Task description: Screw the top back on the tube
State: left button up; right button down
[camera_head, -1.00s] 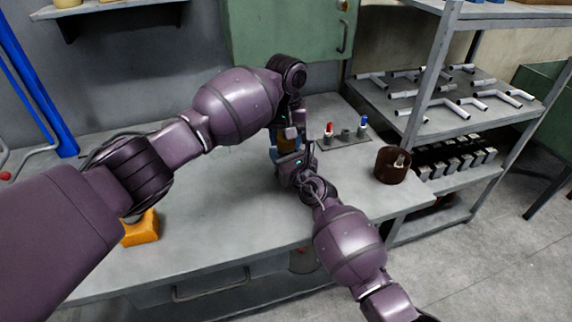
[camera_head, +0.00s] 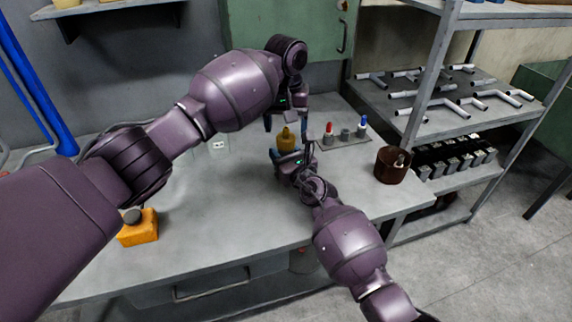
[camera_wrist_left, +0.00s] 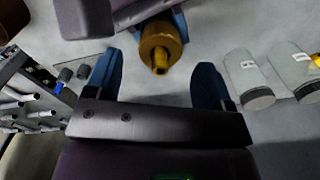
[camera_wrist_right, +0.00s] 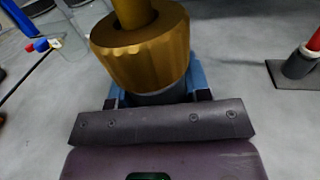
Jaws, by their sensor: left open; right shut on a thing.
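The gold ribbed top (camera_wrist_right: 145,50) sits on the grey tube (camera_wrist_right: 160,97) in the right wrist view, narrow nozzle upward; how tightly it is screwed I cannot tell. It also shows in the head view (camera_head: 286,142) and the left wrist view (camera_wrist_left: 160,45). My right gripper (camera_head: 283,156) is shut around the tube below the top, holding it upright over the table; its blue fingers are partly hidden. My left gripper (camera_head: 287,120) is open and empty, above the top and apart from it. Its two blue fingers (camera_wrist_left: 157,80) show wide apart in the left wrist view.
A small rack (camera_head: 345,142) with red and blue pieces stands right of the grippers, near a brown cup (camera_head: 390,168). Clear jars with dark lids (camera_wrist_left: 258,98) show in the left wrist view. The table's front middle is clear.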

pick_arm(q)
jog(key=shift+r, duration=0.3)
jog(key=shift+c, duration=0.4)
jog(key=shift+w+d+r, duration=0.1)
jog(key=shift+w+r, duration=0.1)
jog(key=shift+r, duration=0.5)
jog(key=n, duration=0.1)
jog(key=r+n, duration=0.1)
jog(key=n, duration=0.1)
jog(key=shift+r, duration=0.1)
jog(key=n, duration=0.5)
jog(key=shift+r+n, duration=0.3)
jog(key=shift+r, duration=0.05)
jog(key=n, duration=0.5)
jog(key=shift+s, duration=0.1)
